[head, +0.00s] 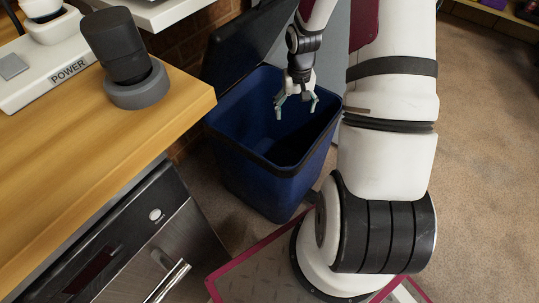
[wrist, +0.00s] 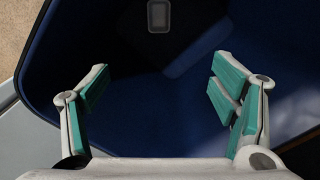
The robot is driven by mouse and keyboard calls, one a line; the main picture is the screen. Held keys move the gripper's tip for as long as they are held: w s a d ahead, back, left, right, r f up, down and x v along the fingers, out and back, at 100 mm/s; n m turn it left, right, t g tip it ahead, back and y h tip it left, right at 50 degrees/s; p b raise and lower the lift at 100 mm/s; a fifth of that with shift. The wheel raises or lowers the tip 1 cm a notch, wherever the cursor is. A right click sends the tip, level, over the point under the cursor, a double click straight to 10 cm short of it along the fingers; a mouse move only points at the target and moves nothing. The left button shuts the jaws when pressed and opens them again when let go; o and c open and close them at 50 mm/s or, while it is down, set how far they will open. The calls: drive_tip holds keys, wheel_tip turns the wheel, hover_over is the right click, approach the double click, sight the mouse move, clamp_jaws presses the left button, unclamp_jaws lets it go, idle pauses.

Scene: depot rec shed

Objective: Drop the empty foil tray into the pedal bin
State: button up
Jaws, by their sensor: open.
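The blue pedal bin (head: 262,187) stands on the floor beside the wooden counter, its dark lid (head: 245,45) raised. My gripper (head: 296,112) is over the bin's open mouth, pointing down, with its fingers spread and nothing between them. In the wrist view my gripper (wrist: 160,97) is open above the bin's dark blue inside (wrist: 165,125). A small grey rectangular tray shape, which looks like the foil tray (wrist: 158,16), lies deep inside the bin, well apart from the fingers. The bin's near wall hides it in the head view.
The wooden counter (head: 110,140) on the left carries a dark cylinder on a round grey base (head: 137,90) and a white power strip (head: 50,72). A metal-fronted appliance (head: 135,245) stands below it. Brown carpet (head: 490,150) at the right is clear.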

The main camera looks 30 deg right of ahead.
wheel_tip(320, 180, up, 12)
idle(0.5)
idle(0.3)
